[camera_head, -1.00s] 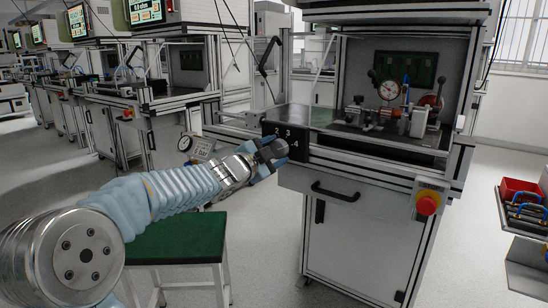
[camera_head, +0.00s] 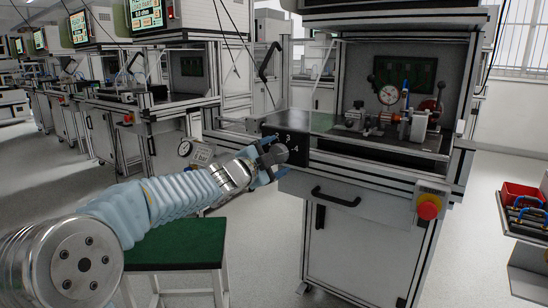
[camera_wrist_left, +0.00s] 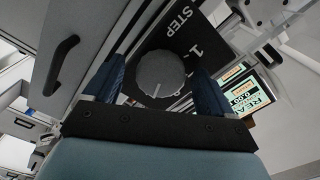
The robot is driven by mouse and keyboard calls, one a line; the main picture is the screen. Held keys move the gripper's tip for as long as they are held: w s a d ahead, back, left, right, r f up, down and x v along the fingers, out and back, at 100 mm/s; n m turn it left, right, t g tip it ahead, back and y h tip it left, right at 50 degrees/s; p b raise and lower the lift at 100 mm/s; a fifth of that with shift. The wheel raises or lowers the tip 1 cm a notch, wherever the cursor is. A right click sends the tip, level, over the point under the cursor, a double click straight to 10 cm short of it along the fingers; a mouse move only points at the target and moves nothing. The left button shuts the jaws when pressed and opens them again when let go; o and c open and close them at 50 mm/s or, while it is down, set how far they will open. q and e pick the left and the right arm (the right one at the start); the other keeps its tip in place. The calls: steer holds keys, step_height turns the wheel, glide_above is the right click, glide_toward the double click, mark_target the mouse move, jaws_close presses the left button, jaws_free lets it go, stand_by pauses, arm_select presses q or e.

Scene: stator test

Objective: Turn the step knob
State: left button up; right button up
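The step knob (camera_wrist_left: 158,76) is a dark grey ribbed disc with a light pointer line, on a black panel marked STEP (camera_wrist_left: 182,32). In the wrist view the line points down and slightly left. In the head view the knob (camera_head: 273,153) is partly hidden by my left gripper (camera_head: 266,163). In the wrist view my left gripper's two blue fingers (camera_wrist_left: 160,88) stand on either side of the knob, with narrow gaps showing between fingers and knob. It looks open around it. My right gripper is not in view.
The panel is on the front left of a test bench (camera_head: 365,200) with a black handle (camera_head: 335,197) and a red emergency button (camera_head: 428,208). A green-topped stool (camera_head: 178,243) stands below my left arm. A gauge (camera_head: 388,94) stands inside the bench.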

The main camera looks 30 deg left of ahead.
arm_select(q)
steer(key=shift+s, duration=0.1)
steer(key=s+a+p, duration=0.1)
steer(key=s, duration=1.2)
steer(key=shift+s, duration=0.25)
steer(key=w+d+f+n+g+h+p, duration=0.1)
steer(key=w+d+f+n+g, duration=0.3)
steer(key=f, duration=0.7)
steer(key=d+f+n+g, duration=0.15)
steer(key=d+f, duration=0.45)
steer(key=f, duration=0.6)
steer(key=w+d+f+n+g+h+p, duration=0.1)
steer(key=d+f+n+g, duration=0.25)
steer(key=f, duration=0.75)
steer(key=s+d+f+n+g, duration=0.2)
steer(key=s+d+f+g, duration=0.2)
steer(key=s+d+f, duration=0.3)
steer(key=s+d+f+n+g+p, duration=0.1)
steer(key=s+d+f+n+g, duration=0.2)
steer(key=s+f, duration=1.1)
steer(key=d+g, duration=0.1)
steer(key=d, duration=0.2)
steer(key=shift+s+d+f+n+h, duration=0.3)
steer(key=shift+s+d, duration=0.1)
